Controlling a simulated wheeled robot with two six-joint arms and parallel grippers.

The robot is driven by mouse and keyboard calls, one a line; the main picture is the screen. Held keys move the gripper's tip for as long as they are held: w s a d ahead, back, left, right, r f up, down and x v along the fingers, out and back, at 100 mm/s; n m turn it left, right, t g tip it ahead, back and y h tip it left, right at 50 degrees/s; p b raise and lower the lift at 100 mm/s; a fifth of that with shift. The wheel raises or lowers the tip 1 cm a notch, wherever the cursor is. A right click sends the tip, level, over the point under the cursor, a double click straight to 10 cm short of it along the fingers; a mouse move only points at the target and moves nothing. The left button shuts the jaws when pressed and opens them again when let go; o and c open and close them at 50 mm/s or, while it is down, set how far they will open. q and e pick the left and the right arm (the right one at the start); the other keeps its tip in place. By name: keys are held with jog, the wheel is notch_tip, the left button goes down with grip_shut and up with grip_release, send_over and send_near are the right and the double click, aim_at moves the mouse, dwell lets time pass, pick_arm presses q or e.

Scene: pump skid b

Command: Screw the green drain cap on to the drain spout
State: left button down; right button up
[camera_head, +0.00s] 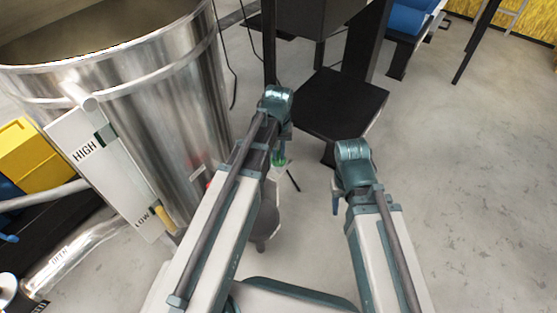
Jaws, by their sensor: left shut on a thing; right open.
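My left gripper (281,150) hangs below the end of its arm, near the picture's middle, and points down. It is shut on the green drain cap (279,162), a small green patch mostly hidden by the gripper and arm. It is held to the right of the steel tank, apart from its wall. My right gripper (335,206) is open and points down, to the right of the left one. Only a small part of it shows beside its arm, with nothing seen in it. I cannot make out the drain spout in this view.
A large open steel tank (180,100) fills the left, with a HIGH/LOW level plate (95,150). A yellow box (25,160) and a clear pipe (75,255) are at far left. A black stand (345,105) is ahead. The floor at right is clear.

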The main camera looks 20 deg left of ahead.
pick_arm(q)
jog(key=shift+r+p, duration=0.3)
jog(key=shift+r, duration=0.05)
jog(key=shift+r+p, duration=1)
jog(key=shift+f, duration=0.15)
